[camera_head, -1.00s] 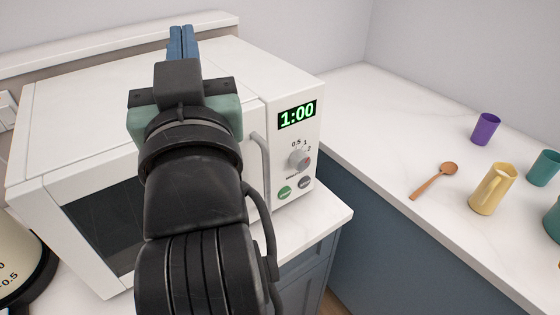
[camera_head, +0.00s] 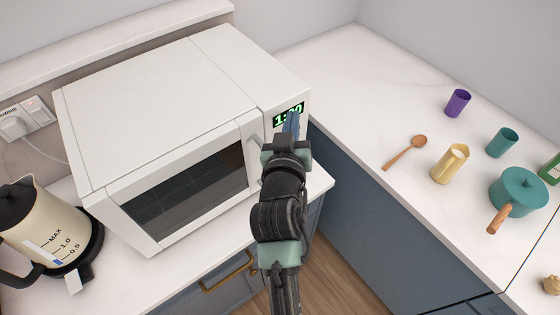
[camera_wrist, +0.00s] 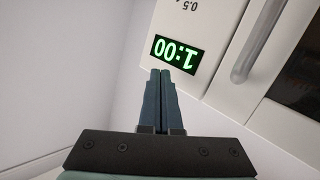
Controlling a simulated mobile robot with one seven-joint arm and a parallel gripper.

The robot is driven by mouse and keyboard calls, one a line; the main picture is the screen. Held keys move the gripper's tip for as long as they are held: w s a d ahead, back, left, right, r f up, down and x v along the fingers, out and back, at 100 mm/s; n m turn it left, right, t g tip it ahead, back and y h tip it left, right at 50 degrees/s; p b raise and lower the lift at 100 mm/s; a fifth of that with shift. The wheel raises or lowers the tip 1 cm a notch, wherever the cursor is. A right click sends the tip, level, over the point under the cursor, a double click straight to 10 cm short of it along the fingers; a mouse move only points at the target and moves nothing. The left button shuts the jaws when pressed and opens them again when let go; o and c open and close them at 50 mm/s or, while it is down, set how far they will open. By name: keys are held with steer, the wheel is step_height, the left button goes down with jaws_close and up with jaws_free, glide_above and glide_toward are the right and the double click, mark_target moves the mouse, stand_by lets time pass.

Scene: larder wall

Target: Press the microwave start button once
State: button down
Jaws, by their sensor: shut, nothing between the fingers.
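The white microwave (camera_head: 150,110) stands on the counter with its door shut. Its green display (camera_head: 288,115) reads 1:00 and is partly covered by my gripper in the head view; it shows whole and upside down in the wrist view (camera_wrist: 175,54). My gripper (camera_head: 292,118) is shut and empty, with its blue fingers pointing at the control panel. In the wrist view the fingertips (camera_wrist: 161,73) appear just beside the display; I cannot tell whether they touch the panel. The start button is hidden behind my arm in the head view and lies outside the wrist view.
The microwave door handle (camera_wrist: 258,40) is near the fingers. A cream kettle (camera_head: 40,225) stands left of the microwave. On the right counter are a wooden spoon (camera_head: 406,152), a yellow jug (camera_head: 451,164), purple (camera_head: 458,103) and teal (camera_head: 502,143) cups, and a teal pot (camera_head: 519,190).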

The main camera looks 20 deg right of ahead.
steer(key=s+f+n, duration=0.1)
steer(key=s+f, duration=0.2)
steer(key=f, duration=0.4)
steer(key=s+d+f+n+g, duration=0.1)
steer(key=s+f, duration=0.1)
steer(key=f, duration=0.5)
steer(key=s+d+f+n, duration=0.1)
steer(key=s+f, duration=0.2)
steer(key=f, duration=0.4)
steer(key=shift+s+y, duration=0.35)
steer(key=shift+y, duration=0.05)
steer(key=shift+w, duration=0.1)
steer(key=w+b, duration=0.1)
steer(key=w, duration=0.1)
steer(key=w+a+b, duration=0.1)
steer(key=w, duration=0.2)
steer(key=w+a+b, duration=0.1)
steer(key=w+b, duration=0.1)
steer(key=shift+w+a, duration=0.2)
steer(key=shift+a, duration=0.05)
steer(key=shift+w+a+r, duration=0.1)
steer(key=shift+w+a, duration=0.05)
steer(key=shift+w, duration=0.25)
steer(key=shift+w+a+b, duration=0.15)
steer(key=shift+w+b, duration=0.25)
steer(key=shift+b, duration=0.05)
